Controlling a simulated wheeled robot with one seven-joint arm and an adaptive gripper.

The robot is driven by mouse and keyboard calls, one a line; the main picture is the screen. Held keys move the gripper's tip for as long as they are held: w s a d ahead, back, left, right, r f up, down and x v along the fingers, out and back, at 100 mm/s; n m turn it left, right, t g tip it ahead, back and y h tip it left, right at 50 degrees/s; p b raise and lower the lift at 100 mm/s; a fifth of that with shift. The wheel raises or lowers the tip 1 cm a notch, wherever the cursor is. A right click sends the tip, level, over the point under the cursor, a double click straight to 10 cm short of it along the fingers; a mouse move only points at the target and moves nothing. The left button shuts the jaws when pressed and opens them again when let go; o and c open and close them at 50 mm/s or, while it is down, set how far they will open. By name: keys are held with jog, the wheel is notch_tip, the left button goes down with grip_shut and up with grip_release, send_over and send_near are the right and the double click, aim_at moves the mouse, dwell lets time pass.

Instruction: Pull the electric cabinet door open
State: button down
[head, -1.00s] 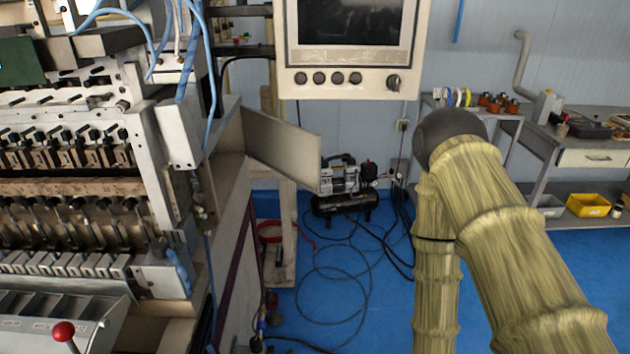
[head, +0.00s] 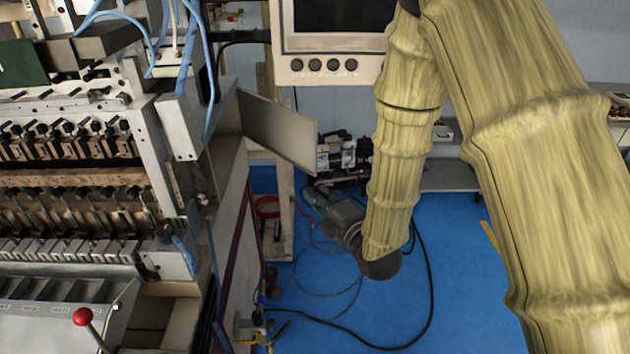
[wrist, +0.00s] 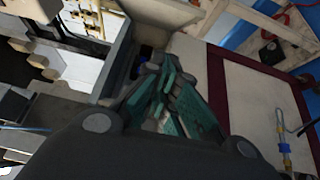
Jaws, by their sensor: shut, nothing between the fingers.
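A pale flat panel with a dark red border (wrist: 262,112) is on the machine's side in the wrist view; it may be the electric cabinet door. It lies flat, with no clear gap at its edge. In the head view the same side of the machine (head: 232,262) shows at a steep angle. My gripper (wrist: 170,80) has its teal-padded fingers together and empty, over the strip between the machine's edge and the panel. In the head view my gripper (head: 318,197) hangs right of the machine, apart from its side. I cannot make out a handle.
A grey metal flap (head: 278,130) sticks out from the machine above my gripper. A monitor (head: 335,40) hangs beyond it. A compressor (head: 342,152) stands behind on the blue floor, with loose hoses and a cable (head: 425,300). Air fittings (wrist: 284,140) are near the panel.

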aim_at(311, 169)
jog(key=shift+w+a+f+p, duration=0.1)
jog(key=shift+w+a+p, duration=0.2)
jog(key=shift+w+p, duration=1)
jog(key=shift+w+a+r+p, duration=0.1)
jog(key=shift+w+a+p, duration=0.2)
jog(key=shift+w, duration=2.05)
jog(key=shift+w+a+f+p, duration=0.1)
jog(key=shift+w+a+p, duration=0.2)
jog(key=shift+w+p, duration=1)
jog(key=shift+w+d+b, duration=0.1)
jog(key=shift+w+b, duration=0.5)
